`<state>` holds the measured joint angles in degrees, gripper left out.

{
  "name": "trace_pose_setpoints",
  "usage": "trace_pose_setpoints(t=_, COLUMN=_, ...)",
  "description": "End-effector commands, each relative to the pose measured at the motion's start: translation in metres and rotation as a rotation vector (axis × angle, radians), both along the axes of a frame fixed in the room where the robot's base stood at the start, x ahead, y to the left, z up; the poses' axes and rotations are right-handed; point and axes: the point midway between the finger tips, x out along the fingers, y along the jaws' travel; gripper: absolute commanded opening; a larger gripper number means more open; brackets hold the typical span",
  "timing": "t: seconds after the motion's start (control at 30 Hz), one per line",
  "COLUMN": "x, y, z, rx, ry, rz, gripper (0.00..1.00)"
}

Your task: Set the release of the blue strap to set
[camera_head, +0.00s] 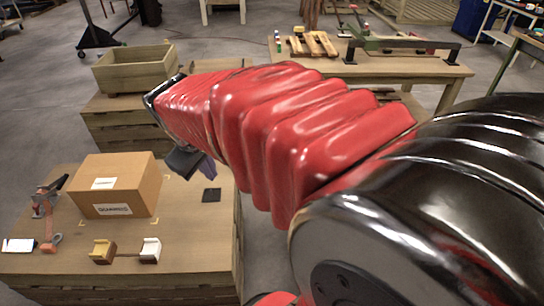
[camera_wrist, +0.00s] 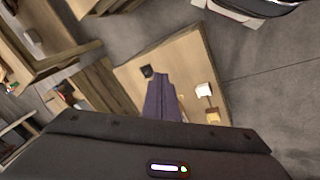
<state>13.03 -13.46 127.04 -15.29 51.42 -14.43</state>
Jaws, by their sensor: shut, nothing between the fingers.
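I cannot make out a blue strap or its release in either view. My gripper (camera_head: 207,168) hangs under the red-sleeved arm, above the right part of the near wooden table (camera_head: 190,250); the arm hides part of it. In the wrist view my gripper (camera_wrist: 160,78) shows as purple-grey fingers held together, with nothing between them. A small black pad (camera_head: 211,195) lies on the near table close to the gripper in the picture; it also shows in the wrist view (camera_wrist: 147,71), beside the fingertips.
A labelled cardboard box (camera_head: 117,184) stands on the near table. An orange tool (camera_head: 51,240), a white card (camera_head: 18,245), a yellow cradle (camera_head: 103,251) and a white cradle (camera_head: 150,250) lie around it. A wooden crate (camera_head: 137,67) and a long bench (camera_head: 410,70) stand behind.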

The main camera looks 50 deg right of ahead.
Motion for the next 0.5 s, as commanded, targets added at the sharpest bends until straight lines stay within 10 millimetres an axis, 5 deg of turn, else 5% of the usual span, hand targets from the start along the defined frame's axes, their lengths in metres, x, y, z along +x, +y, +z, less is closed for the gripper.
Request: trace_pose_setpoints(t=0.5, x=0.044, y=-0.12, z=-0.067, rx=-0.131, ry=0.263, rz=0.094, gripper=0.0)
